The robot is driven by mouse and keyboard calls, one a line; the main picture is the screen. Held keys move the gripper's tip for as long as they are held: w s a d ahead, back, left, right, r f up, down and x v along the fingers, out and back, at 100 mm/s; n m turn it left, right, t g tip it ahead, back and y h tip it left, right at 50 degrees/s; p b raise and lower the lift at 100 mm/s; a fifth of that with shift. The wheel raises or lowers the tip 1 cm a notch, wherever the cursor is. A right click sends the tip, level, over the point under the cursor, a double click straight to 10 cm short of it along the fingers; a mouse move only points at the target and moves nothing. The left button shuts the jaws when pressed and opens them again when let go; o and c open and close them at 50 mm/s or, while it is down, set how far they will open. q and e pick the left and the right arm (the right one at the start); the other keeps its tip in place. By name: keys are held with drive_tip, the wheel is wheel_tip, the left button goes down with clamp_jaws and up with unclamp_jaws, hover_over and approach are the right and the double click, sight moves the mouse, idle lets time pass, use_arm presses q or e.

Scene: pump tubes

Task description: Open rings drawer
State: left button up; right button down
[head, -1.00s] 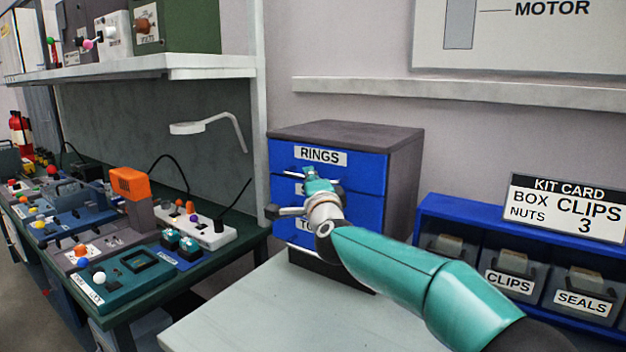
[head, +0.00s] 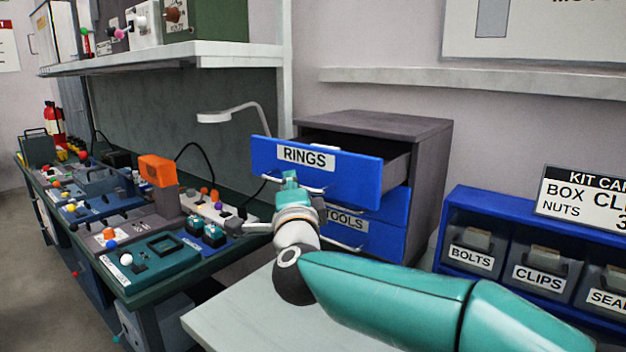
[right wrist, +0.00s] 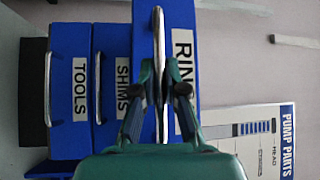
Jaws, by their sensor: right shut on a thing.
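The rings drawer (head: 345,178) is the top drawer of a grey cabinet (head: 425,170) in the head view. It has a blue front with a RINGS label and stands pulled well out, showing its dark inside. My right gripper (head: 291,182) is at the drawer's handle, below the label. In the right wrist view, which shows the drawers turned sideways, my right gripper (right wrist: 158,85) is shut on the metal handle (right wrist: 159,40) of the rings drawer (right wrist: 183,18). My left gripper is not in view.
The shims drawer (right wrist: 112,70) and tools drawer (head: 365,235) below are closed. A green bench (head: 215,268) with devices and an orange-topped unit (head: 157,170) stands to the left. Blue bins (head: 470,240) stand to the right. The pale table (head: 240,315) in front shows bare surface.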

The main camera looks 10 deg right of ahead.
drive_tip(key=shift+s+a+f, duration=0.15)
drive_tip(key=shift+s+a, duration=0.35)
drive_tip(key=shift+a, duration=0.2)
drive_tip(key=shift+s+a+f, duration=0.15)
drive_tip(key=shift+s+a, duration=0.35)
drive_tip(key=shift+a, duration=0.15)
drive_tip(key=c, duration=1.3)
unclamp_jaws()
drive_tip(key=shift+o, duration=0.5)
drive_tip(key=shift+r, duration=0.1)
drive_tip(key=shift+s, duration=0.55)
drive_tip(key=s+a+f, duration=0.1)
drive_tip(key=s, duration=0.9)
drive_tip(key=shift+s+f, duration=0.35)
drive_tip(key=shift+a, duration=0.1)
